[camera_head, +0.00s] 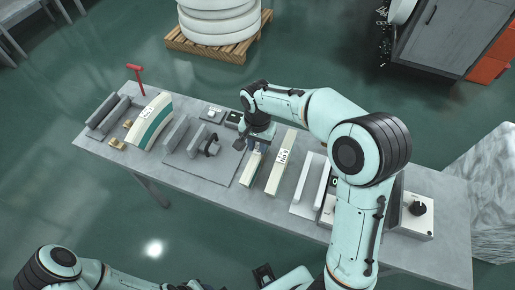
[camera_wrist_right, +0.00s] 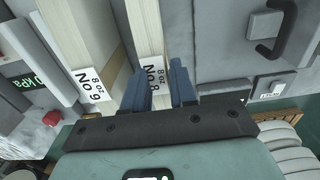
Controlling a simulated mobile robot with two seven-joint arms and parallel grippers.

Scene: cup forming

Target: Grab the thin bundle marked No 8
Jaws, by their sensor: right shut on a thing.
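The thin bundle marked No 8 (camera_wrist_right: 146,28) is a pale stack of sheets with a white label (camera_wrist_right: 151,74). In the head view the bundle (camera_head: 249,170) lies on the grey table, its far end hidden under my right gripper (camera_head: 253,143). In the right wrist view the blue-grey fingers of my right gripper (camera_wrist_right: 160,88) are shut on the bundle, one at each side near the label. A wider bundle marked No 9 (camera_wrist_right: 85,35) lies beside it, apart from the fingers; it also shows in the head view (camera_head: 280,165). My left arm shows at the bottom edge; its fingers are not clear.
A pallet of white rolls (camera_head: 218,22) stands behind.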

